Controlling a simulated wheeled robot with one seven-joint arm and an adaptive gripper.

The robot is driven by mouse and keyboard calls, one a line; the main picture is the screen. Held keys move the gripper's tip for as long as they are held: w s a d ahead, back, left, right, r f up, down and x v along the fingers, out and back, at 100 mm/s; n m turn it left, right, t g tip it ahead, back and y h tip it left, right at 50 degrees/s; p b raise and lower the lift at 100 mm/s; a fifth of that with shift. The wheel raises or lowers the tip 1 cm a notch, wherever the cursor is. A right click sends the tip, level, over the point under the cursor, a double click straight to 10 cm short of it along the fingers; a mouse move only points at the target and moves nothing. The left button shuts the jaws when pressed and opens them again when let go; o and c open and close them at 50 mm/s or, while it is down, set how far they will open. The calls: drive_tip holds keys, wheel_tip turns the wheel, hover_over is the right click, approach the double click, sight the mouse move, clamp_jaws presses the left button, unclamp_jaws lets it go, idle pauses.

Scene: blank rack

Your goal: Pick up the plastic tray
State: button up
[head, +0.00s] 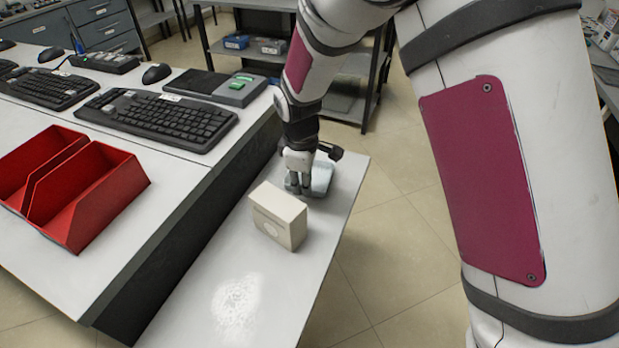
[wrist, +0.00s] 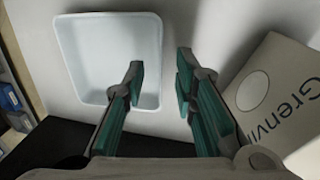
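The plastic tray (head: 322,180) is pale, shallow and rounded at the corners. It lies on the white shelf near its far end in the head view, partly hidden by my gripper (head: 299,188). In the wrist view the tray (wrist: 85,60) fills the upper left. My gripper (wrist: 160,80) is open there, with its left fingertip over the tray's inside and its right fingertip beyond the tray's right wall. The right wall lies between the two fingers in the picture. I cannot tell whether either finger touches the tray.
A cream box (head: 278,217) stands close to my gripper; in the wrist view the box (wrist: 275,100) is just right of the right finger. Red bins (head: 95,195) and keyboards (head: 158,118) sit on the higher bench to the left. The shelf's near part (head: 240,300) is clear.

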drive_tip(key=shift+w+f, duration=0.15)
drive_tip(key=shift+f, duration=1.15)
clamp_jaws()
drive_tip(key=shift+r, duration=0.1)
